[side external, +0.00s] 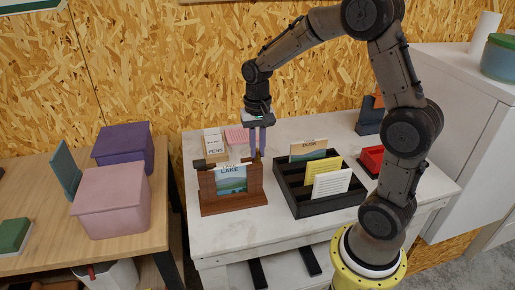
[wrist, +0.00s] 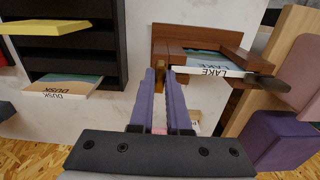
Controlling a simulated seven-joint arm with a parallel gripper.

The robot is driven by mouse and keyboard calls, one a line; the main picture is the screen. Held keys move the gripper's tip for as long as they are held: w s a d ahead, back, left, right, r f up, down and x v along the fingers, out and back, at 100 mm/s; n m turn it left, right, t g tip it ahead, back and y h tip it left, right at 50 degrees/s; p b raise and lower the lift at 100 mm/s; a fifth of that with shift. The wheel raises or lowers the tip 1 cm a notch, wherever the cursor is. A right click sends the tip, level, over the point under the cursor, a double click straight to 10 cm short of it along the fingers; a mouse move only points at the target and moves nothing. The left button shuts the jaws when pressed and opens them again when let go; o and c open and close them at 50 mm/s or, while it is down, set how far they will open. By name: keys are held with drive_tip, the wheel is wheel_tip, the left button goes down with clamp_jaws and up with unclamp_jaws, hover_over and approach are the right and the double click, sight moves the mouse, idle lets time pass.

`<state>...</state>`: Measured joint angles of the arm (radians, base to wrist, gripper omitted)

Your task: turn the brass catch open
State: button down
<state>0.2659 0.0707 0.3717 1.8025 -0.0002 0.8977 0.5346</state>
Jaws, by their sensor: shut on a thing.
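The wooden holder (side external: 232,205) stands on the white bench, with a LAKE card (side external: 232,180) in it. In the wrist view the holder (wrist: 190,33) is at the top, with the LAKE card (wrist: 208,66) lying across its opening. The brass catch (wrist: 160,79) shows as a small gold piece at the holder's near left corner. My gripper (wrist: 163,76) has its purple fingers shut on it, one on each side. In the side external view my gripper (side external: 257,154) points down at the holder's right end; the catch is too hidden there to make out.
A black slotted rack (side external: 320,207) with several cards stands right of the holder. A PENS box (side external: 212,145) and a pink box (side external: 238,136) stand behind. The bench front (side external: 240,230) is clear.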

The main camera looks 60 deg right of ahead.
sight(258, 151)
drive_tip(key=shift+r, duration=0.1)
drive_tip(key=c, duration=0.9)
unclamp_jaws()
wheel_tip(258, 151, up, 14)
drive_tip(key=shift+f, duration=0.1)
